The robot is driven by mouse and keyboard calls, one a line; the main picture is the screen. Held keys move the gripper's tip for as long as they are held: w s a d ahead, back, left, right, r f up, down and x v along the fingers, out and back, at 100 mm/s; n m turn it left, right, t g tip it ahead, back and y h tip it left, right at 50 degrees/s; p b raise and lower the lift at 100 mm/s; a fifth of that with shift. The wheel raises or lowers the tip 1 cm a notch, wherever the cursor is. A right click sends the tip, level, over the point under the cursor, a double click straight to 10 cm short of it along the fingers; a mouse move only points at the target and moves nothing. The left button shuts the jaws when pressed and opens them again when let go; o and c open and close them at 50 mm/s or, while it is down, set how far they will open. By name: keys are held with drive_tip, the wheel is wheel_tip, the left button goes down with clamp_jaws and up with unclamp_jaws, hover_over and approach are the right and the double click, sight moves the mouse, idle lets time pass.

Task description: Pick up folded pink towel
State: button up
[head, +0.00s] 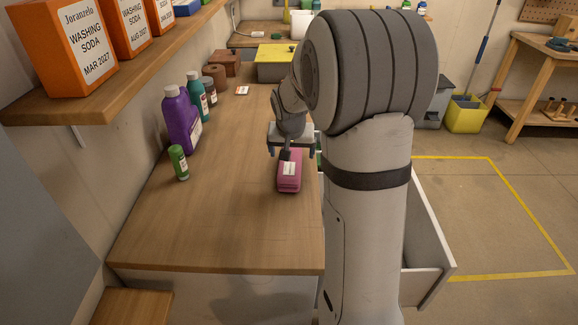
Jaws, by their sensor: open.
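The folded pink towel (289,183) lies on the wooden counter near its right edge, with a white label on its top. My gripper (290,152) is directly over the far part of the towel, pointing down. Its jaws are open, with one finger showing on each side. I cannot tell whether the fingers touch the towel. The towel's far end is partly hidden by my gripper.
The counter (215,225) is clear in front and left of the towel. A green bottle (179,163), a purple bottle (181,122) and a teal bottle (197,97) stand along the wall. An open drawer (430,235) juts out at right. Orange boxes (75,45) sit on a shelf.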

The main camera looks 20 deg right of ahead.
sight(290, 162)
drive_tip(key=x, duration=0.5)
drive_tip(key=shift+s+a+f, duration=0.1)
drive_tip(key=shift+a+f, duration=0.2)
drive_tip(key=shift+f, duration=0.05)
drive_tip(key=c, duration=1.1)
drive_tip(key=shift+r, duration=0.1)
